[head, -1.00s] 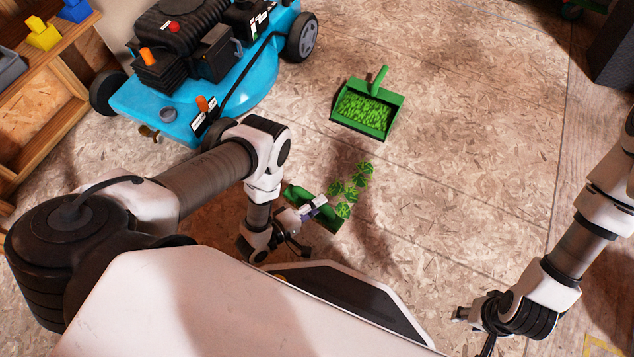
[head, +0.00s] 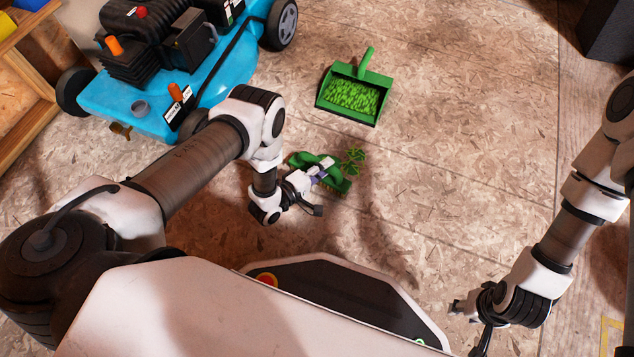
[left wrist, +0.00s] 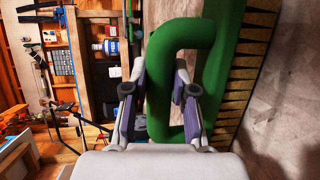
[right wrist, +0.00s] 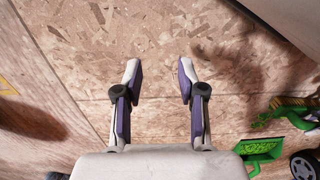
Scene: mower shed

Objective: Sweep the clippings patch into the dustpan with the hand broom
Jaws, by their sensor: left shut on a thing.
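The hand broom (head: 343,187) is green with a looped handle (left wrist: 190,30) and pale bristles (left wrist: 240,85). My left gripper (head: 322,170) is shut on the handle, low over the floor. The left wrist view shows the loop between its fingers (left wrist: 160,85). The clippings patch (head: 355,157) is a small group of green pieces just beyond the broom head, partly hidden by it. The green dustpan (head: 323,100) lies farther up the floor, its open side toward the broom, with many clippings inside. My right gripper (head: 460,307) is open and empty; its fingers (right wrist: 158,78) show apart.
A blue mower (head: 135,100) stands at the upper left, beside a wooden shelf (head: 25,110). A dark box (head: 608,35) is at the top right. The floor between the patch and the dustpan is clear, as is the floor to the right.

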